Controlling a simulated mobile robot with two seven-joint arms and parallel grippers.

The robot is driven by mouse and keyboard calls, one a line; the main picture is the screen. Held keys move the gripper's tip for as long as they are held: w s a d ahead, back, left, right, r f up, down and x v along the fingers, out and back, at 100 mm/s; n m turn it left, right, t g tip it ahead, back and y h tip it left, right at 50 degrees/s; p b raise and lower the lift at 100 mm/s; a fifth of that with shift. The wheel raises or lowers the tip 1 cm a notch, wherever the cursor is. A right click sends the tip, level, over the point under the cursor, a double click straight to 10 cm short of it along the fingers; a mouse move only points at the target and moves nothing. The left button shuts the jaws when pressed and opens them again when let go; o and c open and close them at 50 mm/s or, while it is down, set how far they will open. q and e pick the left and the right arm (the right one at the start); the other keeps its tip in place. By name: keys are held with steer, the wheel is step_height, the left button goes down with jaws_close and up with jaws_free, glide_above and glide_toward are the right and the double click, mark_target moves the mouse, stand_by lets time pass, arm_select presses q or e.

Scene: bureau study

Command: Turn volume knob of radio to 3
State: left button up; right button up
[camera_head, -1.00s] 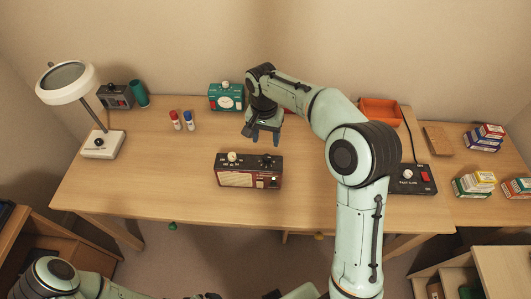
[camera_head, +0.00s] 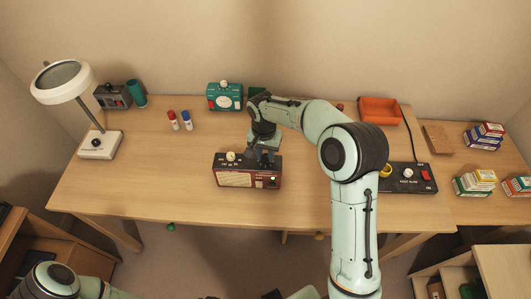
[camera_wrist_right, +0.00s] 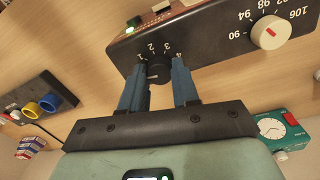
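The radio (camera_head: 232,180), dark red with a black top panel, stands on the desk in the head view. In the right wrist view its black panel (camera_wrist_right: 215,40) carries a dark volume knob (camera_wrist_right: 157,72) with a scale numbered 1 to 4, and a white tuning knob (camera_wrist_right: 270,33). My right gripper (camera_head: 267,160) is over the radio's right part. In the wrist view the right gripper's fingers (camera_wrist_right: 160,76) are apart, one on each side of the volume knob; I cannot tell whether they touch it. The knob's setting is not clear. My left gripper is out of view.
A teal clock (camera_head: 225,97) stands behind the radio. Red and blue markers (camera_head: 180,121) and a white lamp (camera_head: 100,145) are at the left. The desk in front is clear.

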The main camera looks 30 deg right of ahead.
jaws_close()
